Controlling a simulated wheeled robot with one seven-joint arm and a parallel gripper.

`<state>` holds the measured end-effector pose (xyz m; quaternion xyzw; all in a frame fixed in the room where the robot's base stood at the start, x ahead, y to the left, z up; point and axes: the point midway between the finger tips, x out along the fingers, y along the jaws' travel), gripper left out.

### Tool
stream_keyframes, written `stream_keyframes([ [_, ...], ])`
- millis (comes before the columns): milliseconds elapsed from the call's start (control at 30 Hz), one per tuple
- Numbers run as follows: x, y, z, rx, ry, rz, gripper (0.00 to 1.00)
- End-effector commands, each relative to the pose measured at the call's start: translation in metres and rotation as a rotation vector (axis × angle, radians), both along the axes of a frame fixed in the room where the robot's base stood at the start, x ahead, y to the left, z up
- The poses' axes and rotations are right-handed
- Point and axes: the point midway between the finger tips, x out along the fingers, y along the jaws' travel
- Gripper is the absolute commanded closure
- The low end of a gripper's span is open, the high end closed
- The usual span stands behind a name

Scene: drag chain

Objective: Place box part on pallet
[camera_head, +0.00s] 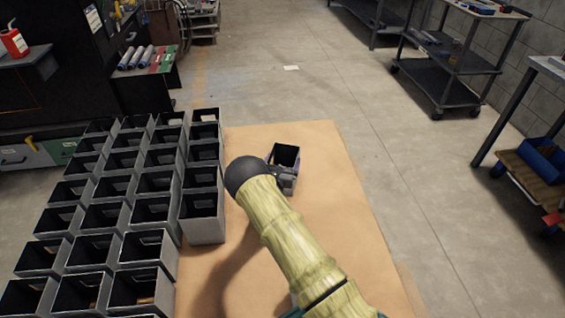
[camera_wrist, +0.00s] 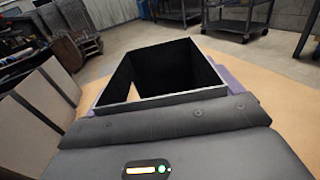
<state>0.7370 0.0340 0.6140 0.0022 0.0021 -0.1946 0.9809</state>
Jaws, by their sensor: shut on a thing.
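A dark, open-topped box part (camera_head: 285,155) is held over the tan pallet (camera_head: 330,190), right of the rows of boxes. My gripper (camera_head: 282,174) is shut on its near side, with my arm reaching in from the lower right. In the wrist view the box part (camera_wrist: 155,75) stands upright ahead of the gripper (camera_wrist: 160,112), and its black inside shows. The fingertips are mostly hidden. I cannot tell whether the box's bottom touches the pallet surface.
Several rows of similar grey boxes (camera_head: 205,222) fill the pallet's left side, also at left in the wrist view (camera_wrist: 45,95). The pallet's right part is bare. Carts (camera_head: 455,65) stand at the upper right. A dark machine (camera_head: 60,90) stands at the upper left.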

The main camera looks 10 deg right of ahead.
Motion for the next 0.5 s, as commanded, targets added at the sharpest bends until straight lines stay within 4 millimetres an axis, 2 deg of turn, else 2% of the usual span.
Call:
stream_keyframes([
  [67,0.0005,0.0002,-0.0013,0.0,-0.003,0.001,0.7],
  [100,-0.0001,0.0003,-0.0022,0.0,0.0,0.0,0.03],
  [133,-0.0001,0.0003,-0.0021,0.0,0.001,0.0,0.0],
  [433,-0.0001,0.0,0.0021,0.0,0.0,0.0,0.0],
  [500,-0.0056,0.0031,0.0004,0.0,0.002,0.001,0.0],
])
